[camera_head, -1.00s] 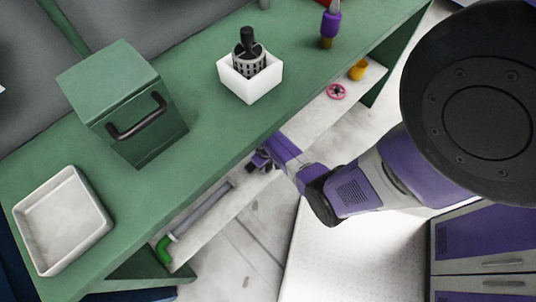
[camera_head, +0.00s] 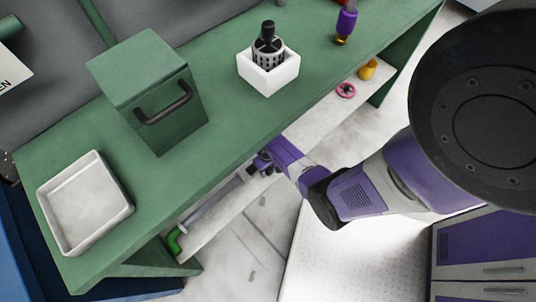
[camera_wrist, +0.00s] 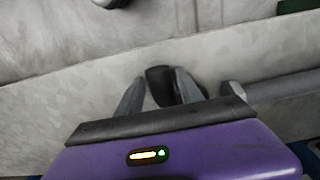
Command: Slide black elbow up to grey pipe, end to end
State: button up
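The black elbow (camera_wrist: 160,85) is between the two finger tips of my gripper (camera_wrist: 160,88) in the wrist view, on the pale lower shelf. The fingers are spread by about its width and appear shut on it; the right finger hides part of it. The grey pipe (camera_wrist: 285,86) lies to the right, its pale near end just beyond the right finger, a short gap from the elbow. In the head view my gripper (camera_head: 262,162) reaches under the bench edge at the upper end of the grey pipe (camera_head: 208,208). The elbow is not clear there.
A green elbow (camera_head: 174,240) sits at the pipe's far end. The lower shelf (camera_head: 318,117) also bears a pink ring (camera_head: 345,90) and an orange piece (camera_head: 367,69). The green benchtop (camera_head: 215,150) overhangs the shelf; a green box, white tray and white holder stand on it.

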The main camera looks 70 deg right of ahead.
jog(key=shift+o, duration=0.9)
jog(key=shift+r+p, duration=1.4)
jog(key=shift+r, duration=2.5)
